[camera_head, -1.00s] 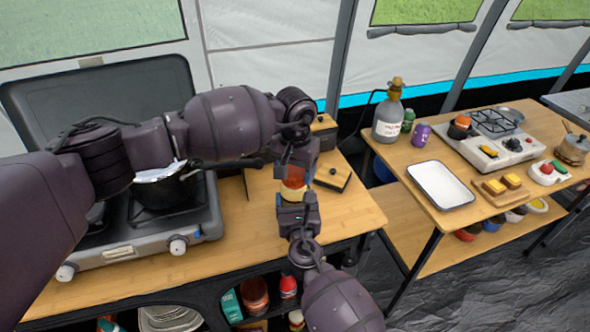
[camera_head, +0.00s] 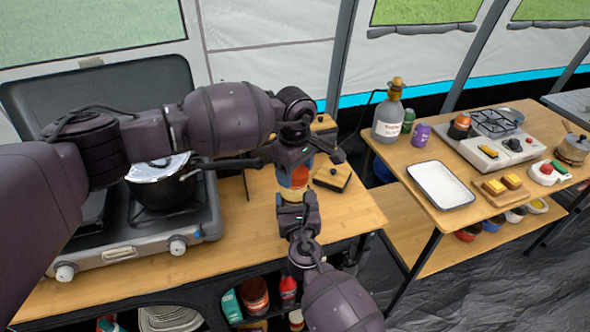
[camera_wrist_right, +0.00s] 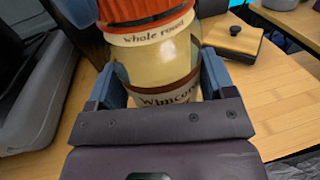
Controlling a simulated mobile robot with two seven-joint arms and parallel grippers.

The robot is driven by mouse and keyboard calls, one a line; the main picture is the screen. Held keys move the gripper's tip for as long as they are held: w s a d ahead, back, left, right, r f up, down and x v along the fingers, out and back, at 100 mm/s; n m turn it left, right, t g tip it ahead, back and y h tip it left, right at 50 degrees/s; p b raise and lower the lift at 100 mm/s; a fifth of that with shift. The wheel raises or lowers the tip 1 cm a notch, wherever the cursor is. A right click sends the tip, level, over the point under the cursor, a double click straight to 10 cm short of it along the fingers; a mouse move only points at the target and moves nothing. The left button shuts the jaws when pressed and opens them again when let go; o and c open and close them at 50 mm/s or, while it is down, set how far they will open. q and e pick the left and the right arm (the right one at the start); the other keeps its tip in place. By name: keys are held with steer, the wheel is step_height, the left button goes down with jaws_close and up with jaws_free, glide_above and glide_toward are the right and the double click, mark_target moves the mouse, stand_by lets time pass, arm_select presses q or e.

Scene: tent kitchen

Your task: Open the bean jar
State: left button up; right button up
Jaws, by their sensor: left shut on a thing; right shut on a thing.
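The bean jar (camera_head: 292,193) has a yellowish see-through body and an orange lid (camera_head: 300,176); it is upright over the near table. In the right wrist view the jar body (camera_wrist_right: 155,72) has a "whole roast" band, with the lid (camera_wrist_right: 150,30) at the top edge. My right gripper (camera_head: 293,201) is shut on the jar body from the near side, a finger on each side. My left gripper (camera_head: 294,178) is shut on the lid from above, its fingers partly hiding it. Whether the lid is loose cannot be told.
A pot (camera_head: 165,185) stands on the stove (camera_head: 120,245) left of the jar, under my left arm. The table's right front corner is clear.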

arm_select(q)
steer(key=n, duration=0.5)
steer(key=shift+n, duration=0.3)
steer(key=n, duration=1.7)
steer(key=shift+n, duration=0.3)
steer(key=n, duration=0.5)
steer(key=shift+n, duration=0.3)
steer(key=n, duration=0.5)
steer(key=shift+r, duration=0.1)
steer(key=n, duration=0.5)
